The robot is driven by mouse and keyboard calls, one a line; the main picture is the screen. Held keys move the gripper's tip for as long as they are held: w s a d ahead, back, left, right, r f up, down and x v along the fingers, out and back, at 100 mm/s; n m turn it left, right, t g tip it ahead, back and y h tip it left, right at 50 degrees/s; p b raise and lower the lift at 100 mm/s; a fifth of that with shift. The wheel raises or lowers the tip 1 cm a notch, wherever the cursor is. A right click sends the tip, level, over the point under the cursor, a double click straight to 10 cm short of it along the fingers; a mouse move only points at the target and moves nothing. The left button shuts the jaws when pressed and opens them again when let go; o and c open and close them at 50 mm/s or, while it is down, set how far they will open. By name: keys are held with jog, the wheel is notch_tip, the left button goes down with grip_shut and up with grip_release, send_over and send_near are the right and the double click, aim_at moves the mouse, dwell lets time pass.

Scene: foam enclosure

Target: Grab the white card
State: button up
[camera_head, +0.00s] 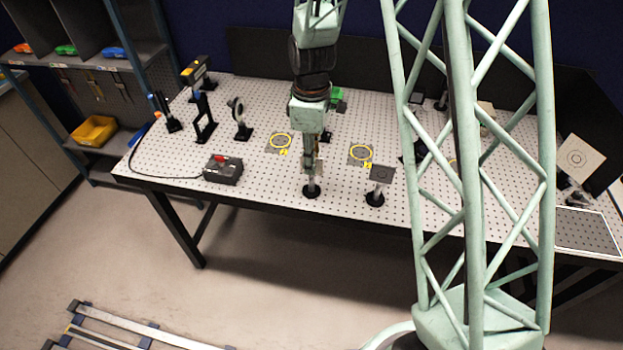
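My gripper (310,162) points down over the front middle of the perforated table. Its fingers are at the top of a short post on a round black base (310,192). A small pale piece (319,171) shows beside the fingers; it may be the white card on that post, but it is mostly hidden. I cannot tell whether the fingers are open or closed on it. A larger off-white square with printed rings (580,158) stands tilted at the right end of the table.
A dark square plate on a post (382,173) stands just right of my gripper. A black box with a red button (222,169) is at the left. Yellow-ringed marks (280,143) and optics mounts (204,122) lie behind. My green lattice column blocks the right part.

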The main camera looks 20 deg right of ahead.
dwell(0.3)
grip_shut()
jog(key=shift+r, duration=0.15)
dwell(0.3)
jog(key=shift+r, duration=1.65)
jog(key=s+a+b, duration=0.1)
jog(key=s+a, duration=0.1)
jog(key=s, duration=0.5)
jog(key=s+a+r, duration=0.1)
jog(key=s+a, duration=0.2)
jog(key=s, duration=0.5)
jog(key=shift+r+b, duration=0.2)
jog(key=shift+b, duration=0.15)
